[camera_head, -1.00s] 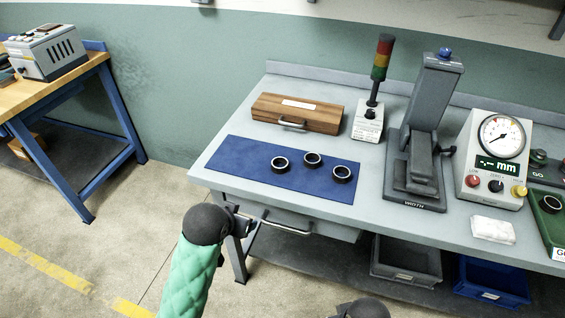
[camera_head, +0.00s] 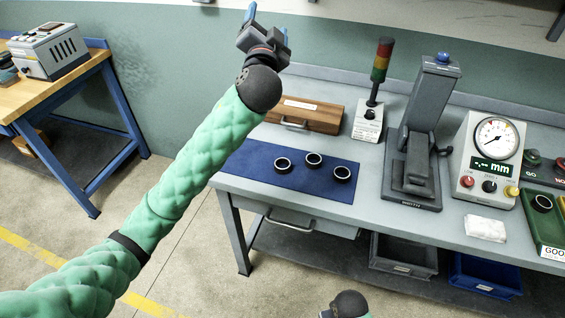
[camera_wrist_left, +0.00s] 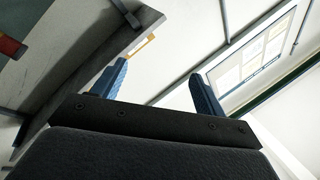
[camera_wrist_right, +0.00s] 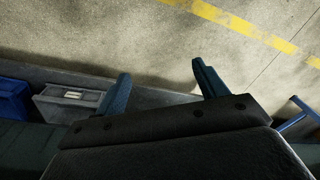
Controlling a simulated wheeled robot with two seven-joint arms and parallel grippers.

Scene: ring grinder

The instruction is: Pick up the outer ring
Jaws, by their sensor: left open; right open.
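Three dark rings with bright rims lie on the blue mat (camera_head: 245,161) on the grey bench: a left ring (camera_head: 283,165), a middle ring (camera_head: 314,160) and a right ring (camera_head: 342,173). I cannot tell which is the outer ring. Another ring (camera_head: 543,203) sits in the green tray at far right. My left gripper (camera_head: 265,22) is raised above the bench's back left, well above the rings, open and empty; its fingers show apart in the left wrist view (camera_wrist_left: 158,84). My right gripper (camera_wrist_right: 160,85) is open and empty, low in front of the bench.
A wooden case (camera_head: 325,117), a signal tower (camera_head: 369,122), a press-like stand (camera_head: 411,180) and a gauge box (camera_head: 485,180) line the back of the bench. A white cloth (camera_head: 485,228) lies at the front. Bins (camera_head: 404,254) stand on the shelf below.

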